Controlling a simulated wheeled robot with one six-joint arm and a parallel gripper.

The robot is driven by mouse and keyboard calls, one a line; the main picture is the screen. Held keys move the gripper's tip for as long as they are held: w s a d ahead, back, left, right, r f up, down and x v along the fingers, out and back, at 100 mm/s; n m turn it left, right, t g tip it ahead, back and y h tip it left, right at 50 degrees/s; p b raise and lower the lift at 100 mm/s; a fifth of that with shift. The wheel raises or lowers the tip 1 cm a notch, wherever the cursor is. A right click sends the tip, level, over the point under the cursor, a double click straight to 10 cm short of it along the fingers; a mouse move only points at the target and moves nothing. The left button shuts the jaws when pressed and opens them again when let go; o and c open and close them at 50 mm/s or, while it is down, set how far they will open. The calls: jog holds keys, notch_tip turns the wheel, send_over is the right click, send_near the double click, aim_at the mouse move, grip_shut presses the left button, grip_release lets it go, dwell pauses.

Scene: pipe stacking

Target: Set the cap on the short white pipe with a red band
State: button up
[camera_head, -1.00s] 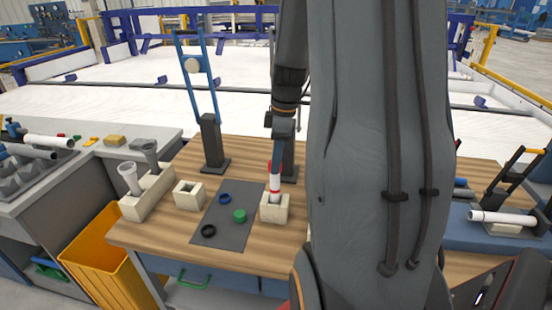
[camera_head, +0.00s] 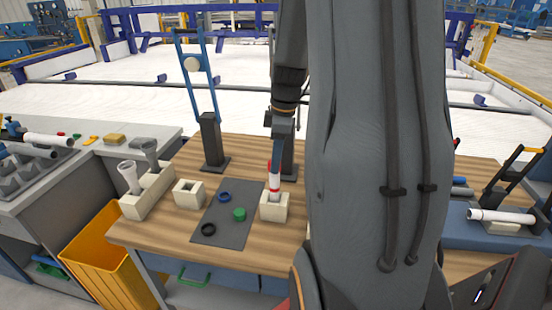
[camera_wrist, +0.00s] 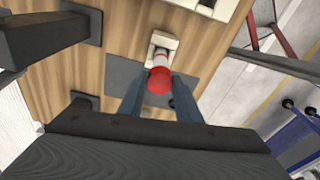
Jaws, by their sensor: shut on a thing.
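The short white pipe (camera_head: 275,181) stands upright in a pale square block on the wooden table, with a red band near its lower end. A red cap (camera_head: 274,166) is at the pipe's top, in line with it; I cannot tell how far it is seated. My gripper (camera_head: 275,157) comes down from above and is shut on the red cap. In the wrist view the red cap (camera_wrist: 158,80) sits between the two blue fingers and hides the pipe's top.
A grey mat (camera_head: 233,234) left of the pipe's block holds a blue ring (camera_head: 224,197), a green cap (camera_head: 239,214) and a black ring (camera_head: 208,229). A blue-topped stand (camera_head: 212,150) rises behind.

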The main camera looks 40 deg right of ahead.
jog(key=shift+f+p, duration=0.3)
jog(key=shift+f, duration=0.65)
dwell(2.6)
jog(key=o, duration=1.6)
jog(key=shift+c, duration=0.2)
jog(key=shift+r, duration=0.1)
jog(key=shift+r+p, duration=2.75)
jog(key=shift+r, duration=0.7)
jog(key=s+a+f+m+b, duration=0.2)
jog(key=a+f+m+b, duration=0.1)
jog(key=a, duration=0.4)
jog(key=s+a+f+m+b, duration=0.2)
jog(key=s+a+m, duration=0.1)
jog(key=a, duration=0.4)
jog(key=s+a+f+m+h+b, duration=0.1)
jog(key=s+a+f+m+b, duration=0.2)
jog(key=a, duration=0.5)
jog(key=shift+f+m+t+b, duration=0.3)
jog(key=shift+f+m, duration=0.05)
jog(key=shift+m, duration=0.15)
